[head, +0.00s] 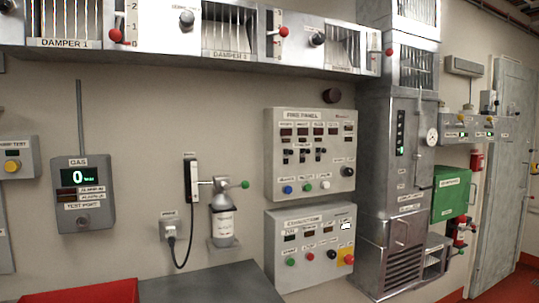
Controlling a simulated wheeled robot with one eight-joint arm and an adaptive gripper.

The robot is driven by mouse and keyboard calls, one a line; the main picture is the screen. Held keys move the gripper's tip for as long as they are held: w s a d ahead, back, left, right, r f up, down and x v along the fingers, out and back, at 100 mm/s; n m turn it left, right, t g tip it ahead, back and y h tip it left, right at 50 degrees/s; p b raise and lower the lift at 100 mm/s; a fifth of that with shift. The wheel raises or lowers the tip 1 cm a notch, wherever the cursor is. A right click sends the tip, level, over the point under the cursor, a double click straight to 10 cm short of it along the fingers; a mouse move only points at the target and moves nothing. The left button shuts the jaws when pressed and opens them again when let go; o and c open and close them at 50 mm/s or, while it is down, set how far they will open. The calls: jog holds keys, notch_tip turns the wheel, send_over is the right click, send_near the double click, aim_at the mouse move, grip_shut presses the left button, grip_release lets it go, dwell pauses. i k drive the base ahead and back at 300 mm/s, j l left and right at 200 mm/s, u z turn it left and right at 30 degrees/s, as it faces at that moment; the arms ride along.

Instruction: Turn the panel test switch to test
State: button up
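The grey fire panel (278,160) hangs on the wall right of centre in the head view. It carries a row of dark displays, several small black toggle switches (303,154), a row of coloured buttons and a black rotary knob (347,171) at its lower right. The small labels are too blurred to read, so I cannot tell which control is the panel test switch or how it is set. My gripper is not in view.
A grey extinguishing box (276,228) with buttons and a red knob on yellow hangs below. A grey-white cylinder (224,222) and gas meter (83,195) are to the left. A damper shelf (200,62) runs above. A tall metal cabinet (379,200) stands close right.

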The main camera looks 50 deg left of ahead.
aim_at(349, 172)
jog(key=u, duration=1.75)
